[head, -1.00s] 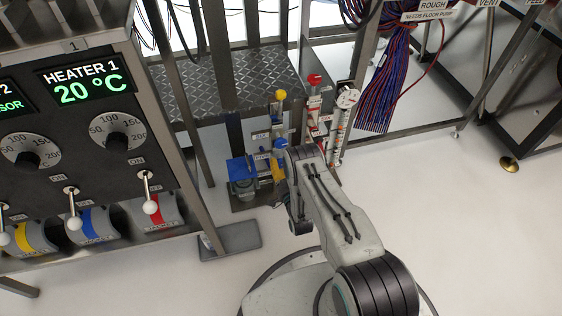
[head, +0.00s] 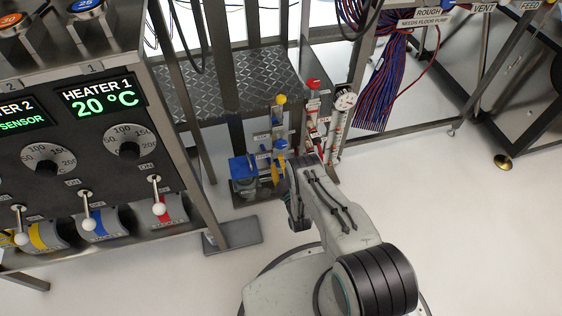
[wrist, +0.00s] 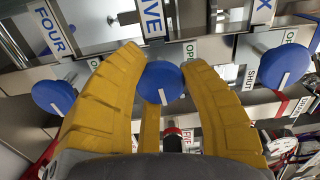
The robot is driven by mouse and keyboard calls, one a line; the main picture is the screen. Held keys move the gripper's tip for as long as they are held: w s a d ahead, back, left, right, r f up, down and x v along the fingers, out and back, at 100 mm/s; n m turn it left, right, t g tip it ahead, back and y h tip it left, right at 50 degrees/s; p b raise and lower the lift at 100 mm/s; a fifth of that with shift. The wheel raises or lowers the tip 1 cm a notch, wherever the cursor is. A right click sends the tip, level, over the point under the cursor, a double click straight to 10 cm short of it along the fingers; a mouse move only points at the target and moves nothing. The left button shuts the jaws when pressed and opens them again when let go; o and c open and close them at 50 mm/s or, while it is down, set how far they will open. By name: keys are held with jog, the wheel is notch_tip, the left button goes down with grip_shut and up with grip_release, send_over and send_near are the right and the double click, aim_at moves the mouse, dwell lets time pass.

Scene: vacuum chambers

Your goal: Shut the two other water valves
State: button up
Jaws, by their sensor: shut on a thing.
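Three blue round valve knobs show in the wrist view, each with a white pointer line. The left knob (wrist: 53,97) is by a label reading FOUR, the middle knob (wrist: 160,83) by a partly hidden label ending in VE, and the right knob (wrist: 285,66) by a label ending in X. My gripper (wrist: 161,68) has its yellow fingers on both sides of the middle knob and is shut on it. The middle knob's pointer runs nearly straight down the picture; the outer two pointers are slanted. In the head view my gripper (head: 282,163) is at the valve stand, partly hidden by my arm.
Valve posts with a yellow knob (head: 281,99) and a red knob (head: 313,84) rise behind my gripper. A gauge (head: 345,99) stands to their right, a blue box (head: 243,167) to the left. The heater panel (head: 105,140) is at left. Floor at right is clear.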

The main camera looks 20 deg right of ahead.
jog(key=shift+w+d+r+m, duration=0.15)
jog(key=shift+d+r+m, duration=0.1)
jog(key=shift+m, duration=0.45)
jog(key=o, duration=0.9)
jog(key=shift+o, duration=1.4)
jog(key=shift+f, duration=0.15)
jog(key=shift+a, duration=0.1)
jog(key=shift+f, duration=0.1)
